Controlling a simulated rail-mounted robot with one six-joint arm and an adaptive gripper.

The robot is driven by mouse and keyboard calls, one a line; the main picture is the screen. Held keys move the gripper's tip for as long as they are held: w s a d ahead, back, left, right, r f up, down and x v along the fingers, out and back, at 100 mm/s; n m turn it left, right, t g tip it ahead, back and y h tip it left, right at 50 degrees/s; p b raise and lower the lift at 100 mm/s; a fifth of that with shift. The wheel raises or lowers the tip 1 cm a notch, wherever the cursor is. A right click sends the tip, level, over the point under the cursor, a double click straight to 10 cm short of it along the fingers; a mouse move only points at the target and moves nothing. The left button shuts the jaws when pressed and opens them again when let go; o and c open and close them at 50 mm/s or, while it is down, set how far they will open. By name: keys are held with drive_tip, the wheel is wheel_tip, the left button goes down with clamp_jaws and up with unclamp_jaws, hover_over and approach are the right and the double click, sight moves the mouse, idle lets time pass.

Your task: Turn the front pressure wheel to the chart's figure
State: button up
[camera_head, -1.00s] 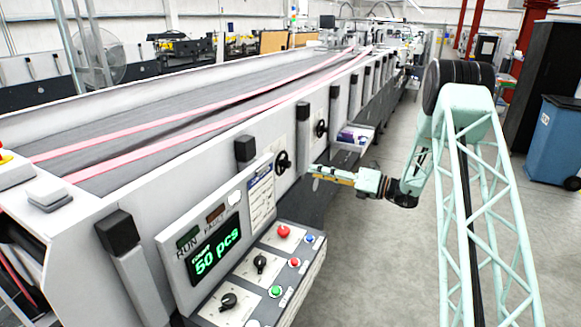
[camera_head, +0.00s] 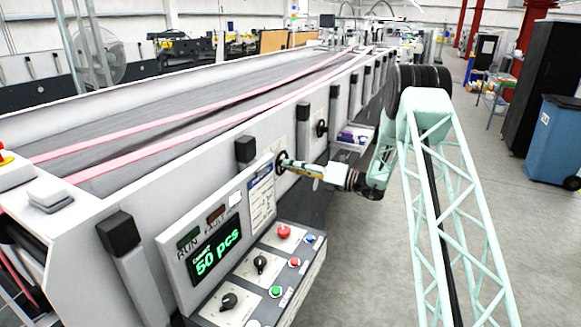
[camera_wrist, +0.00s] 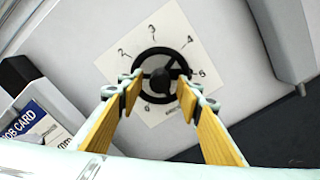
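The front pressure wheel (camera_head: 280,156) is a black handwheel on the machine's white side wall. My gripper (camera_head: 289,165) is at the wheel. In the wrist view my gripper (camera_wrist: 157,86) is open, its yellow fingers overlapping the left and right of the rim with the hub between the tips. I cannot tell whether they touch it. The chart, a job card (camera_head: 261,200), hangs left of the wheel; its figures are too small to read.
A second black handwheel (camera_head: 321,128) sits farther along the wall. The control panel (camera_head: 215,246) reads 50 pcs; buttons and knobs (camera_head: 260,264) lie below it. A dark post cap (camera_head: 245,149) juts out near the card. Open floor (camera_head: 345,270) lies to the right.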

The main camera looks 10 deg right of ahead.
drive_tip(key=shift+w+a, duration=0.2)
drive_tip(key=c, duration=0.9)
